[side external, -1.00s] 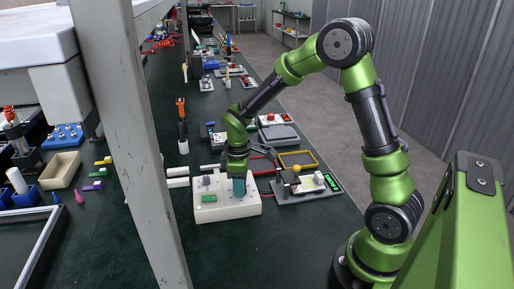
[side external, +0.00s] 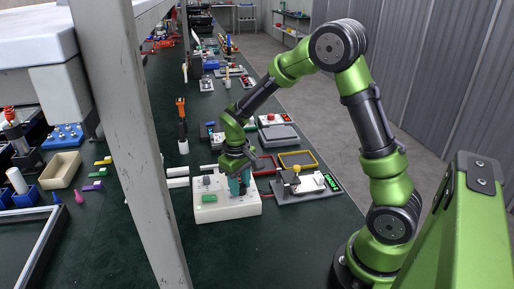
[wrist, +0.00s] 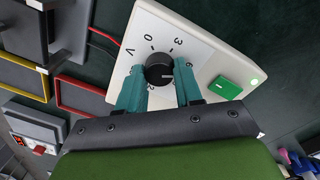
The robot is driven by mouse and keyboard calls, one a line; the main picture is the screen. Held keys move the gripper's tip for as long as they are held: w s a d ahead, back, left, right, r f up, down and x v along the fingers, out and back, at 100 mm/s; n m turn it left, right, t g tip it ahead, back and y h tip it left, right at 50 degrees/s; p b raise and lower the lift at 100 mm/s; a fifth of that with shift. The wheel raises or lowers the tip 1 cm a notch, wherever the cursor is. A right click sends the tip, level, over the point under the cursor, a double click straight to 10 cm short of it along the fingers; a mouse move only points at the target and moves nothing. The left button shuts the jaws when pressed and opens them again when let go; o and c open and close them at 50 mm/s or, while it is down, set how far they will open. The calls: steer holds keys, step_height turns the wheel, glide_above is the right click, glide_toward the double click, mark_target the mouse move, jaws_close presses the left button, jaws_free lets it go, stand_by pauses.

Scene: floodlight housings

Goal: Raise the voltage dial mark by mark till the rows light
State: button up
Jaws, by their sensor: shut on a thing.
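The voltage dial is a black knob (wrist: 160,70) on a pale box (side external: 228,208). In the wrist view its pale pointer line points right, toward the right finger. Printed marks around it include 0, 3, 2 and V; the fingers partly cover the scale. My gripper (wrist: 160,83) has its teal fingers shut on the knob, one on each side; in the side external view the gripper (side external: 239,184) hides the knob. A green button (wrist: 224,88) and a small bright indicator (wrist: 256,77) are on the same box. I cannot tell which parts are the rows.
A grey board with a green display (side external: 332,183) stands right of the box. Yellow (side external: 298,153) and red frames lie behind, with red and black wires near the box. White bars (side external: 178,182) lie to the left. A shelf post (side external: 140,140) stands at front left.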

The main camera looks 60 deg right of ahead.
stand_by(0.4)
steer(key=o, duration=1)
steer(key=r, duration=1.1)
steer(key=a+r, duration=0.1)
steer(key=r, duration=0.5)
steer(key=s+a+t+y, duration=0.1)
steer(key=s+a+t, duration=0.1)
steer(key=s, duration=0.3)
steer(key=s+a+r+m+t, duration=0.1)
steer(key=s+a+t, duration=0.1)
steer(key=s, duration=0.3)
steer(key=s+a+r+m+t+y, duration=0.1)
steer(key=s+a+t, duration=0.2)
steer(key=s, duration=0.2)
steer(key=shift+a+y, duration=0.15)
steer(key=shift+y, duration=0.15)
